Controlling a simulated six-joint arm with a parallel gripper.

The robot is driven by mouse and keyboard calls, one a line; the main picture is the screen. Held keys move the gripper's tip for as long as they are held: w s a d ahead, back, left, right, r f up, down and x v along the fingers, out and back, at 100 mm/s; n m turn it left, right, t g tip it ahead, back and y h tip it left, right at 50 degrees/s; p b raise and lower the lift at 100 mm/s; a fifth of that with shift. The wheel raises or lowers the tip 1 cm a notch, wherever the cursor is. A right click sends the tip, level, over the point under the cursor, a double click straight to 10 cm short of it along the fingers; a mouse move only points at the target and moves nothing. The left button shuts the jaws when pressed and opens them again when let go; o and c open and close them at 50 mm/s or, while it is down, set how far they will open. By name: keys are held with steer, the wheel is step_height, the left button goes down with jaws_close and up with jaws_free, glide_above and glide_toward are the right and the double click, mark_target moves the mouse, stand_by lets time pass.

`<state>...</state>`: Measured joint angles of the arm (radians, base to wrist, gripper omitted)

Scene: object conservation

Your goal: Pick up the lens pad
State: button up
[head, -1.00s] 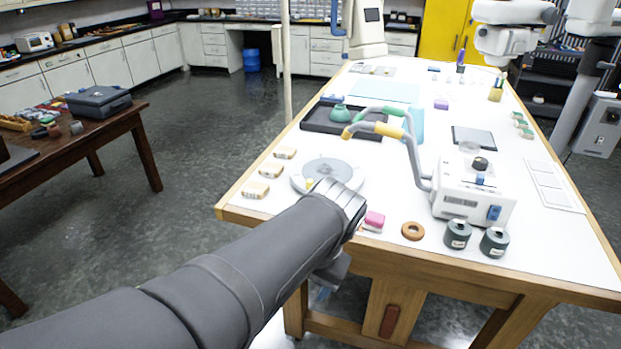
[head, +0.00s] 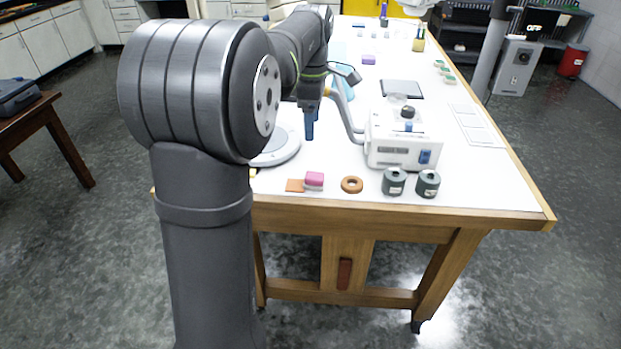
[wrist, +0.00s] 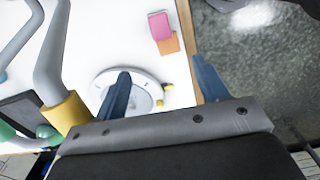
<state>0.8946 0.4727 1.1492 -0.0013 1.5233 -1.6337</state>
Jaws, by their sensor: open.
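A small pink block (head: 314,179) lies near the table's front edge, with a flat orange square piece (head: 295,185) beside it. I cannot tell for sure which of the two is the lens pad. In the wrist view the pink block (wrist: 159,24) and the orange piece (wrist: 169,43) show at the top, beyond my fingertips. My gripper (head: 310,132) points down over the table, behind these pieces. In the wrist view my gripper (wrist: 162,84) has its blue fingers wide apart with nothing held between them.
A round white device (head: 278,150) is partly hidden behind my arm. A white machine (head: 403,142) with bent grey handles stands to the right. A brown ring (head: 352,185) and two dark green cylinders (head: 395,181) line the front edge.

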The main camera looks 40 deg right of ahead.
glide_toward(313, 175)
step_height(313, 175, down, 5)
steer(key=shift+w+f, duration=0.1)
steer(key=shift+w, duration=0.05)
steer(key=shift+f, duration=2.65)
steer(key=c, duration=1.1)
